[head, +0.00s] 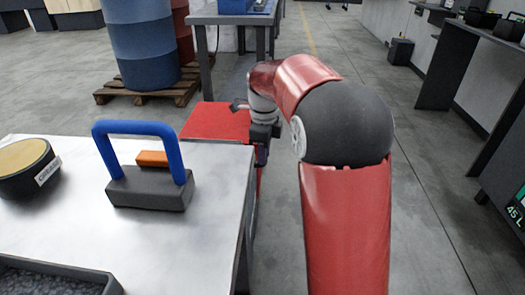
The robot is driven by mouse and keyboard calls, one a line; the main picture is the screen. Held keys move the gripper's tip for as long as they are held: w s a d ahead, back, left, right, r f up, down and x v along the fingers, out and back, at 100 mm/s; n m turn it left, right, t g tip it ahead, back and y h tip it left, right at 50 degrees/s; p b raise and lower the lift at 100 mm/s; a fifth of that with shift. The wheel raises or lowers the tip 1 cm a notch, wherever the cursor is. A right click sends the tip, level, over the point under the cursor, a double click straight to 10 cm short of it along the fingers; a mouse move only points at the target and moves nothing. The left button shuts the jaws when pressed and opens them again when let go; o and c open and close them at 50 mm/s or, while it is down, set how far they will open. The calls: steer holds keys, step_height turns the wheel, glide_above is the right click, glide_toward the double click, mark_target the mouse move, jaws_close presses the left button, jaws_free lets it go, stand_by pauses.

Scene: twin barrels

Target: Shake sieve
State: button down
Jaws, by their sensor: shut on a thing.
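A round, dark-rimmed thing with a tan top (22,157) and a white label lies at the left of the metal table; it may be the sieve, but I cannot be sure. My red arm reaches forward to the right of the table and bends down. My gripper (262,148) is low beside the table's far right corner, partly hidden by the wrist and the table edge. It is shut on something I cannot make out. The fingertips do not show clearly.
A grey block with a blue handle (148,190) and an orange piece (152,158) stand on the table (185,255). A dark tray (50,275) is at the near edge. A red-topped block (215,122) lies beyond.

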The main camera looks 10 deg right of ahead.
steer(key=c, duration=1.3)
jaws_free()
steer(key=shift+w+d, duration=0.1)
steer(key=shift+w, duration=0.15)
steer(key=shift+r, duration=0.1)
steer(key=shift+r+p, duration=0.4)
steer(key=shift+r, duration=3.5)
